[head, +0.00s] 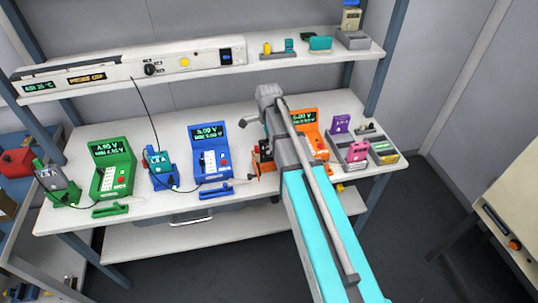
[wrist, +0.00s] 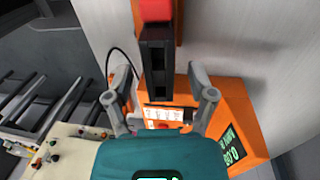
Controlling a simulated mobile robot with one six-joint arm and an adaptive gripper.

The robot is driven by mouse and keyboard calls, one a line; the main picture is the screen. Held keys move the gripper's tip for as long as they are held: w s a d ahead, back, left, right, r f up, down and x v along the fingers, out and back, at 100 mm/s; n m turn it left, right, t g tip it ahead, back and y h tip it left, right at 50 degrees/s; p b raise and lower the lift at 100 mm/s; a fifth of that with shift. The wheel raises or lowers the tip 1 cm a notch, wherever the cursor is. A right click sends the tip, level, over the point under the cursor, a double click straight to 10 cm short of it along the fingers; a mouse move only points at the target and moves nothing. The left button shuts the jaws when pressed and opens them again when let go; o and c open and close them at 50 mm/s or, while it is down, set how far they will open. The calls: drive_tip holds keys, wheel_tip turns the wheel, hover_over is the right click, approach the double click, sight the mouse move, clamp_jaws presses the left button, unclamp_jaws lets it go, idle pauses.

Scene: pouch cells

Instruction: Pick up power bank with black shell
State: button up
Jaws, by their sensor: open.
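My gripper (wrist: 158,72) is open in the wrist view, with a grey finger on each side. A black, slotted block with a red end (wrist: 155,58) shows between and beyond the fingers; I cannot tell whether it is the black-shelled power bank. No finger clearly touches it. An orange device with a lit green display (wrist: 232,145) lies behind the right finger. In the head view, a small orange holder with a dark part (head: 263,158) is beside my arm, left of the orange device (head: 312,127). My arm hides part of both, and the gripper's fingers are not clear there.
On the white bench (head: 130,218) stand a green tester (head: 110,165) and a blue tester (head: 210,150), with cables and small holders. A grey tray (head: 375,160) with coloured cells is at the right. An upper shelf (head: 265,58) runs above the bench.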

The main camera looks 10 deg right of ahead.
drive_tip(key=shift+f, duration=0.2)
idle(0.5)
clamp_jaws()
